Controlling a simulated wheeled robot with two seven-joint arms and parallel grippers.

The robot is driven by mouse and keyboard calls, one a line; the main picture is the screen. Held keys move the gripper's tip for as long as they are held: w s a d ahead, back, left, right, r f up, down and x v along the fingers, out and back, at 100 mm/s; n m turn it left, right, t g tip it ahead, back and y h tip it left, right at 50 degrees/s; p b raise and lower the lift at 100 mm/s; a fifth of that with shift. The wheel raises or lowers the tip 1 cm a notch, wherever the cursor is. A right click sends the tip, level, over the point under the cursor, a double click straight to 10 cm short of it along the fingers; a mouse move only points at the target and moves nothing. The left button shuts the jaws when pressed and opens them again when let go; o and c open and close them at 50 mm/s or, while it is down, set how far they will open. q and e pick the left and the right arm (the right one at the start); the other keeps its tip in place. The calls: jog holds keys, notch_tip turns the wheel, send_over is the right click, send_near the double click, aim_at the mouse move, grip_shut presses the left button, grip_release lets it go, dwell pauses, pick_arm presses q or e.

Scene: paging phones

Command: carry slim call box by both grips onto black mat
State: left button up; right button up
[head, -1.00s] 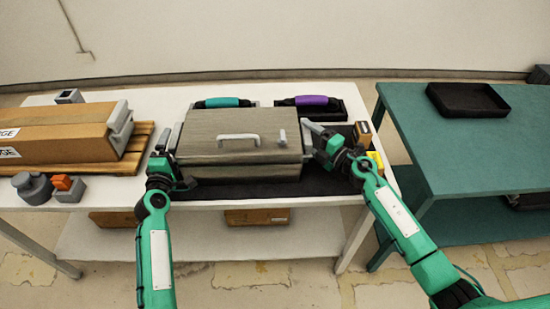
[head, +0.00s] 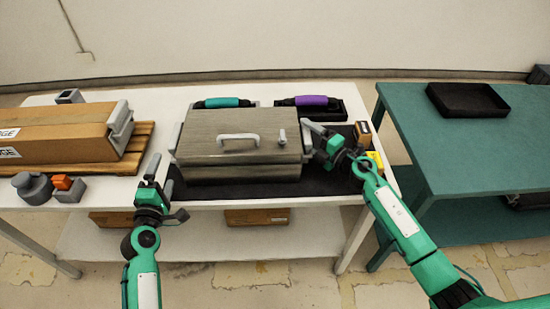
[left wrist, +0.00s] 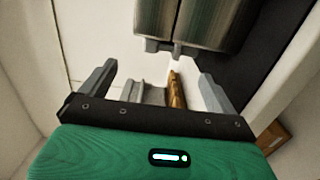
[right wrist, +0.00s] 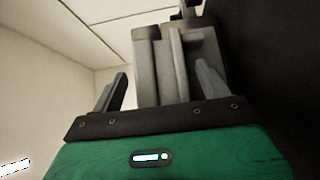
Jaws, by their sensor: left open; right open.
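The slim call box (head: 240,160) is a grey, wide case with a top handle. It rests over the black mat (head: 330,186), and mat shows in front of it and to its right. Its left grip (head: 175,136) sticks out at its left side; its right grip (head: 318,128) is partly hidden by my gripper. My left gripper (head: 160,188) is open and empty, in front and left of the box, apart from it. My right gripper (head: 327,150) is open at the right grip. In the right wrist view a grey grip part (right wrist: 175,65) stands between or just beyond the open fingers.
A long cardboard box (head: 60,133) lies on a wooden pallet at left, with small grey and orange items (head: 67,187) in front. A green table (head: 470,150) at right bears a black tray (head: 467,99).

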jog(key=shift+o, duration=1.1)
jog(key=shift+r, duration=5.05)
pick_arm(q)
jog(key=shift+r, duration=0.1)
pick_arm(e)
jog(key=shift+r, duration=0.15)
pick_arm(q)
notch_tip(320, 180, up, 7)
jog(key=p, duration=0.7)
pick_arm(e)
notch_tip(320, 180, up, 7)
